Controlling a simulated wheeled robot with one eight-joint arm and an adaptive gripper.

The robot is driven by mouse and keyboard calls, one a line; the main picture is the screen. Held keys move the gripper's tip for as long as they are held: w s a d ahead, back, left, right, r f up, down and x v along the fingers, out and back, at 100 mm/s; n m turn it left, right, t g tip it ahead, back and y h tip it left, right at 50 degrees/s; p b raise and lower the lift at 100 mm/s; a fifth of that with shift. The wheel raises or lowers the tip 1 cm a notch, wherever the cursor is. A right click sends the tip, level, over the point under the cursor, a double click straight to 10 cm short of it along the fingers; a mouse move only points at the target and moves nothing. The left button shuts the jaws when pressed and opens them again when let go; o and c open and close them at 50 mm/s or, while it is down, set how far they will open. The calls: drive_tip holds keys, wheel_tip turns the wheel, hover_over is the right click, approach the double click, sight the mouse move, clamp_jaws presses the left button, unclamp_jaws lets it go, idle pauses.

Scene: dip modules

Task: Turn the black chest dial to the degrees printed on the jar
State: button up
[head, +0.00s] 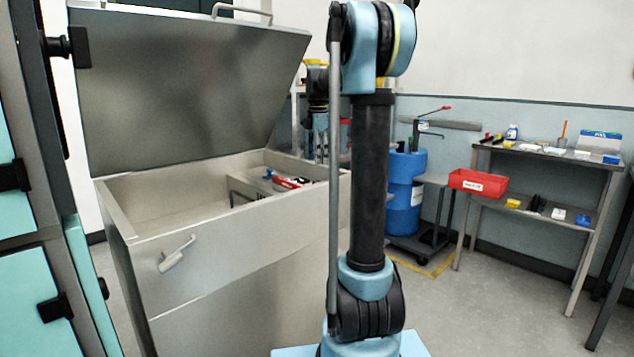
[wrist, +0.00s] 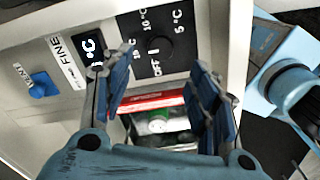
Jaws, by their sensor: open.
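In the wrist view, a black dial (wrist: 162,55) with a small white mark sits on a black scale plate on a pale panel. The plate reads OFF, 15°C, 10°C and 5°C; the dial's exact setting is unclear. My gripper (wrist: 163,68) is open, its blue-padded fingers either side of the dial in the picture, with nothing between them. I cannot tell its distance from the panel. No printed degrees on a jar are readable. The head view shows a steel chest (head: 230,235), lid up.
A blue knob (wrist: 42,85) and a FINE label lie left on the panel. A red edge (wrist: 160,99) crosses below the dial. In the head view, a blue drum (head: 402,195), a red bin (head: 478,183) and a metal shelf (head: 545,152) stand right, with open floor before them.

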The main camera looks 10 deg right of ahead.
wheel_tip(320, 180, down, 9)
drive_tip(key=shift+f, duration=0.1)
idle(0.3)
drive_tip(key=shift+c, duration=0.5)
drive_tip(key=c, duration=1)
